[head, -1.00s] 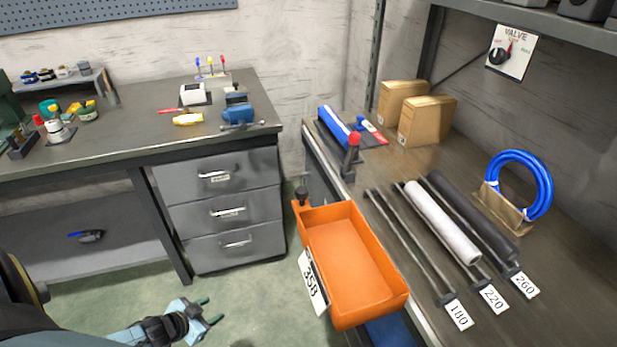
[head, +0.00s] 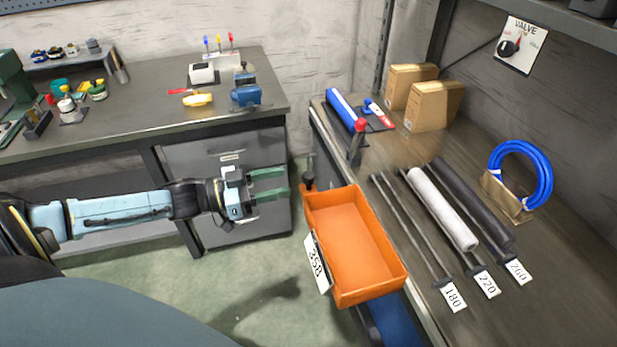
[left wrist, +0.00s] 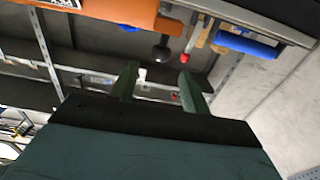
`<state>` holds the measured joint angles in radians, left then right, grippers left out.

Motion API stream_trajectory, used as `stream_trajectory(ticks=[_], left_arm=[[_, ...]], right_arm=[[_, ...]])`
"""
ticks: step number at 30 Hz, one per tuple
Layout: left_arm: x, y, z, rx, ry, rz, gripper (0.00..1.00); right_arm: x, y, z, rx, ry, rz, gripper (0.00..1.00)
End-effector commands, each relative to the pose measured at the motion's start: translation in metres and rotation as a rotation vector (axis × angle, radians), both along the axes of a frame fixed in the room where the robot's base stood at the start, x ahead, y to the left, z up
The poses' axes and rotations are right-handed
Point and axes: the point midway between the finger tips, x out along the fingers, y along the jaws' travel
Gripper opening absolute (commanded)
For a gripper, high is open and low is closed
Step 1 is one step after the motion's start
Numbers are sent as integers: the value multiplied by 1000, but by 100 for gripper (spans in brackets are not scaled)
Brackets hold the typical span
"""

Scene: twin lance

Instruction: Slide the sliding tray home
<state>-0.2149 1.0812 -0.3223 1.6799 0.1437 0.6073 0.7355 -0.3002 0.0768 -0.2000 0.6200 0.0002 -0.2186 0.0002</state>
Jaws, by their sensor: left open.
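The sliding tray (head: 352,238) is an orange open bin with a white label reading 358. It sticks out from the left edge of the right-hand bench and is empty. A dark knob (head: 308,181) stands at its far left corner. My left gripper (head: 284,184) is open and empty, its green fingers pointing right, a little left of the knob and apart from it. In the left wrist view the tray's orange side (left wrist: 125,10) shows at the top, with the dark knob (left wrist: 161,52) beyond the open fingers. My right gripper is not in view.
The bench (head: 385,160) carries a red-topped lever (head: 359,135), a blue roll (head: 341,108), rods and rolls on labelled rails, cardboard boxes and a blue hose coil (head: 521,174). A grey drawer cabinet (head: 225,150) stands behind my left arm. Floor between is clear.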

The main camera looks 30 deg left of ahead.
Motion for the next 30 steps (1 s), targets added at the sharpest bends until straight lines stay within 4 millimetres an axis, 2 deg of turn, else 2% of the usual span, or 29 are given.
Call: stream_trajectory(ticks=[6, 15, 28, 30], left_arm=[[28, -23, 1, 1, -5, 1, 47], [54, -45, 0, 1, -1, 2, 47], [59, -50, 0, 2, 1, 1, 47], [59, -50, 0, 2, 1, 1, 38]], right_arm=[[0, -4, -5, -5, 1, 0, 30], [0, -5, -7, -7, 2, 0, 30], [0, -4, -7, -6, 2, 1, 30], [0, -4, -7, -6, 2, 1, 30]])
